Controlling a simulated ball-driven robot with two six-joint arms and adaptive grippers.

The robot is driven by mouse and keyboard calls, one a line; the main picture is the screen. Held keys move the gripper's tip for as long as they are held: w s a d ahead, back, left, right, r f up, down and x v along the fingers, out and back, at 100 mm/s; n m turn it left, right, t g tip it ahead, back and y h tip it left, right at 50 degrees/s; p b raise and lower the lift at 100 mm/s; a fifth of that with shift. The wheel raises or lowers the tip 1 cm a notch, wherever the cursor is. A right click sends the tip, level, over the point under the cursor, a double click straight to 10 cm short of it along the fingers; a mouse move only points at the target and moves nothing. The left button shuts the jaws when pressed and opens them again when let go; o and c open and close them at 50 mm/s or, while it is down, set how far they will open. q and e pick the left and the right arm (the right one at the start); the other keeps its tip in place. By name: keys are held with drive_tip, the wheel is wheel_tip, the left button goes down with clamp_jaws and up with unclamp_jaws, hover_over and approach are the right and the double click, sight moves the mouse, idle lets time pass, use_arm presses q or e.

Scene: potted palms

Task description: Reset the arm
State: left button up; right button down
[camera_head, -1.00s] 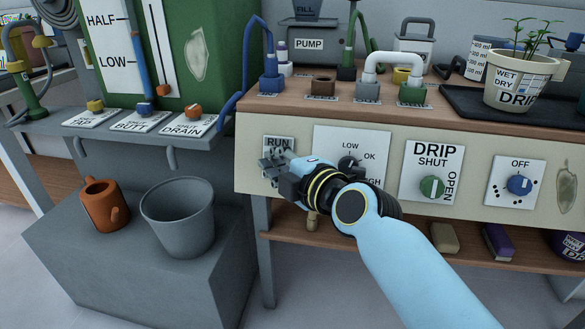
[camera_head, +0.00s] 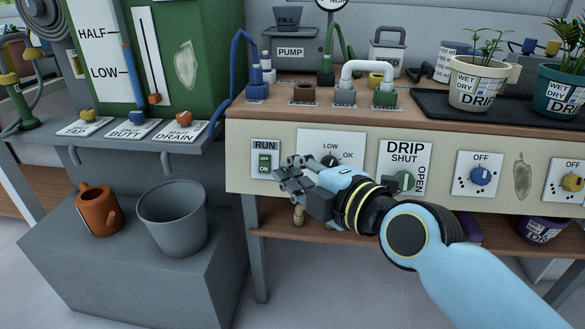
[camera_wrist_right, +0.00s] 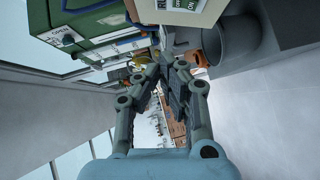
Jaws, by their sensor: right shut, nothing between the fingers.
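My right gripper (camera_head: 288,174) is shut and empty. In the head view it hangs in front of the bench's cream panel, just right of and below the RUN switch (camera_head: 264,165). It stands apart from that switch, whose green ON/OFF plate is in plain view. The arm covers the lower part of the LOW/OK dial plate (camera_head: 331,146). In the right wrist view the gripper (camera_wrist_right: 165,62) shows its two fingers meeting at the tips, with nothing between them. My left gripper is in neither view.
The DRIP valve plate (camera_head: 404,160) and a blue OFF knob (camera_head: 480,177) are to the right. A grey bucket (camera_head: 172,222) and an orange watering can (camera_head: 98,212) stand on a grey block (camera_head: 150,285) at left. Potted palms (camera_head: 480,85) stand on a black tray. Open floor lies in front.

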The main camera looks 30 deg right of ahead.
idle(0.4)
